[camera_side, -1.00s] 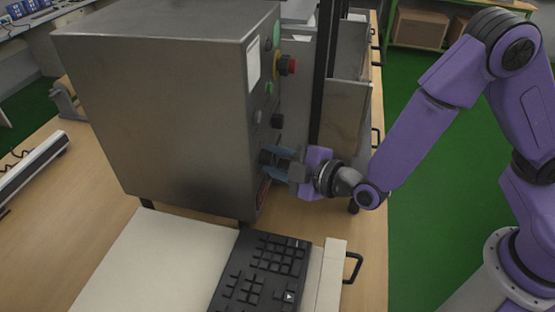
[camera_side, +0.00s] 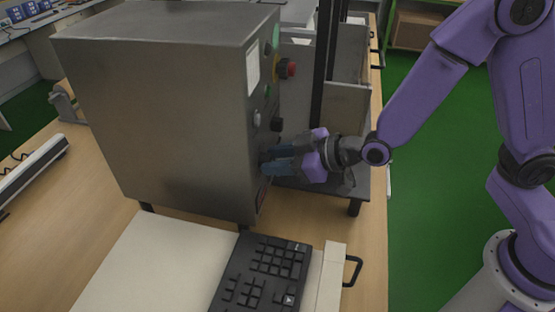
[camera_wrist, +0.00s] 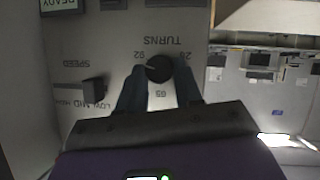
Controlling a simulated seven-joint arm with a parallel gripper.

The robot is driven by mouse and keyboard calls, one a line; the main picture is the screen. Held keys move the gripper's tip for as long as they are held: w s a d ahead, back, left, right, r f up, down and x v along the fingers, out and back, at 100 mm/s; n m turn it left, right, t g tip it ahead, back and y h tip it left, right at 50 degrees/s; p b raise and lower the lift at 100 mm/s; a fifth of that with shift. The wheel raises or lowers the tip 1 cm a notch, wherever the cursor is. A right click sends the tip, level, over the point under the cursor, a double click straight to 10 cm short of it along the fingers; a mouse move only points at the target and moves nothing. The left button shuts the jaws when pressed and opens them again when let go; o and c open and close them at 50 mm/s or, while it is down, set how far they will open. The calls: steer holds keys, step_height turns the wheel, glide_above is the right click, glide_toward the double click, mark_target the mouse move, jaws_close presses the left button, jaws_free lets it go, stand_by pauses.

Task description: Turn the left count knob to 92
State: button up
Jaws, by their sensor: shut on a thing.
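The count knob (camera_wrist: 159,68) is round and dark, on the panel under the upside-down word TURNS in the wrist view. Around it are the marks 92 at upper left, 26 at upper right and 65 below. A faint light mark shows on the knob's left side, toward the 92. My gripper (camera_wrist: 161,75) has its blue fingers on either side of the knob and is shut on it. In the side view my gripper (camera_side: 270,164) reaches the low part of the machine's front, and its fingers hide the knob.
The steel machine (camera_side: 165,110) stands on the wooden bench. A speed knob (camera_wrist: 93,90) sits left of the count knob in the wrist view, near a READY display (camera_wrist: 60,4). A keyboard (camera_side: 265,272) lies below.

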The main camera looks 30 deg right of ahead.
steer(key=shift+w+d+m+g+y, duration=0.15)
steer(key=shift+m+g+y, duration=0.3)
steer(key=shift+m, duration=0.35)
steer(key=o, duration=1)
steer(key=shift+o, duration=0.2)
steer(key=v, duration=1.7)
steer(key=shift+d+r, duration=0.2)
steer(key=shift+d, duration=0.05)
